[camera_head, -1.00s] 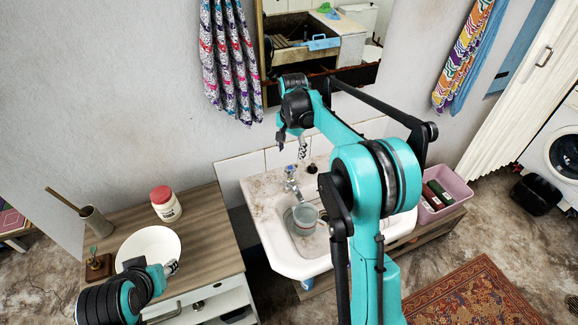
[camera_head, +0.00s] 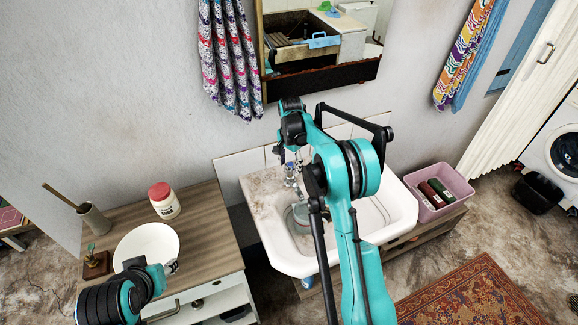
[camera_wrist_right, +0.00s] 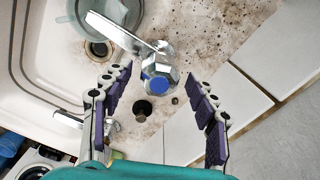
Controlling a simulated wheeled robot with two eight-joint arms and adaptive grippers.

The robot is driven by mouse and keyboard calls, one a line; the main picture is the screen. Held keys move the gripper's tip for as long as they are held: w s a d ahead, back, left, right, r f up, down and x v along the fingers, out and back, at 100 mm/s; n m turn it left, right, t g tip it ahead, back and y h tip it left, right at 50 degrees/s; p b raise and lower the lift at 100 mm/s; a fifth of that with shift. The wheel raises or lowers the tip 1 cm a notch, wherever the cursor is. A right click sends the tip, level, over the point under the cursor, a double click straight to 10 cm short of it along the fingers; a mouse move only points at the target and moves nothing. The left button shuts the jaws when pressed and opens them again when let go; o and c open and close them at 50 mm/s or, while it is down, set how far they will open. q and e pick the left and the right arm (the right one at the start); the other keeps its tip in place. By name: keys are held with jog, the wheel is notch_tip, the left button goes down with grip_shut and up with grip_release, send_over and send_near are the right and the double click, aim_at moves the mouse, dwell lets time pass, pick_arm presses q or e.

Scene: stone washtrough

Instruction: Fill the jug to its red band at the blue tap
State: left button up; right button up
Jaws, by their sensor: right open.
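The tap (camera_wrist_right: 157,84) has a blue cap on its knob and a flat metal spout reaching over the basin. In the head view the tap (camera_head: 291,176) stands at the back left of the white sink (camera_head: 282,262). A translucent jug (camera_wrist_right: 80,20) stands in the basin below the spout; it is partly hidden behind my right arm in the head view (camera_head: 299,214). No red band can be made out. My right gripper (camera_wrist_right: 160,88) is open, its fingers on either side of the blue cap, apparently above it. My left gripper (camera_head: 172,267) is small in view, over the wooden cabinet.
A white bowl (camera_head: 158,240), a red-lidded jar (camera_head: 164,201) and a brush holder (camera_head: 95,221) stand on the cabinet top. A pink bin (camera_head: 460,188) with bottles is right of the sink. A mirror (camera_head: 320,70) hangs above. A dark drain hole (camera_wrist_right: 98,50) shows near the jug.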

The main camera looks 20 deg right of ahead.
aim_at(290, 164)
jog(key=c, duration=1.2)
jog(key=shift+o, duration=0.2)
jog(key=shift+n, duration=1.6)
jog(key=o, duration=1.2)
jog(key=shift+c, duration=0.2)
notch_tip(290, 164, up, 12)
